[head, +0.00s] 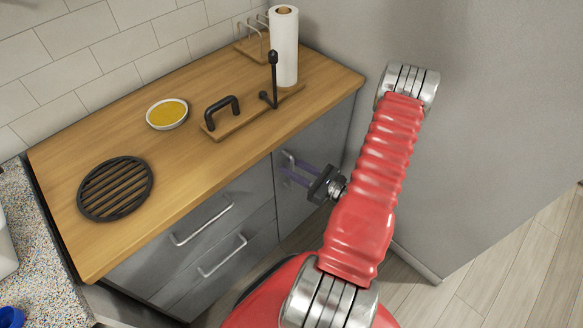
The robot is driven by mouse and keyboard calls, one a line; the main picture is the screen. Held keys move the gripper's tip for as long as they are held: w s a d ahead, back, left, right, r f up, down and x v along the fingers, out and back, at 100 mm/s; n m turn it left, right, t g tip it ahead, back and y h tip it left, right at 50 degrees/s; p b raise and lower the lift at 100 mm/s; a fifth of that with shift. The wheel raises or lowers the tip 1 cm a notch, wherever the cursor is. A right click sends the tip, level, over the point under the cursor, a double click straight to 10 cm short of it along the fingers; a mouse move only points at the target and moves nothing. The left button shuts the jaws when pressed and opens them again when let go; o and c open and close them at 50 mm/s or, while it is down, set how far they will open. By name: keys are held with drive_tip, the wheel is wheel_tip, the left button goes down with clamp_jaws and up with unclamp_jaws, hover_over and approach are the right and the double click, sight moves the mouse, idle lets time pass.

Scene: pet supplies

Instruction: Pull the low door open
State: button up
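The low door (338,132) is a grey cabinet front under the wooden counter, right of two drawers. It looks shut, flush with the cabinet. Its small metal handle (288,157) is near its upper left edge. My gripper (287,167) reaches in from the right with its two purplish fingers at the handle. The fingers look spread apart, with a gap between them. I cannot tell whether they touch the handle. My arm hides the lower right part of the door.
Two grey drawers with bar handles (203,222) are left of the door. On the counter (215,165) are a round black grate (115,188), a bowl of yellow contents (167,113), a board with a black handle (222,109) and a paper roll (284,48). A grey wall (480,150) stands to the right.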

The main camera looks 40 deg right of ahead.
clamp_jaws()
idle(0.5)
